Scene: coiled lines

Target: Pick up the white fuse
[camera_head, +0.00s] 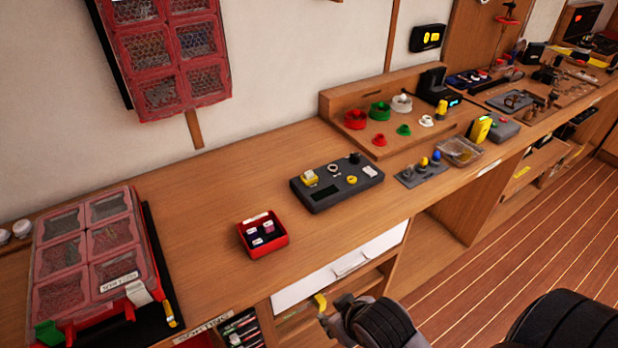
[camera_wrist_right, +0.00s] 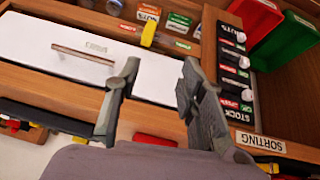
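I cannot single out the white fuse for certain. A small open red box (camera_head: 246,246) on the bench holds several small dark and pinkish pieces with white on them, too small to identify. My right gripper (camera_head: 334,309) is in front of the bench, below and to the right of the red box in the head view. In the right wrist view its two fingers (camera_wrist_right: 158,82) are apart with nothing between them, in front of the white drawer (camera_wrist_right: 45,45). My left gripper is not in view.
A dark grey device (camera_head: 338,189) with knobs stands right of the box. A red compartment case (camera_head: 92,250) stands at left. A wooden stand (camera_head: 345,104) with coloured spools is behind. Bench top between case and device is mostly clear. Labelled slots (camera_wrist_right: 236,70) sit beside the drawer.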

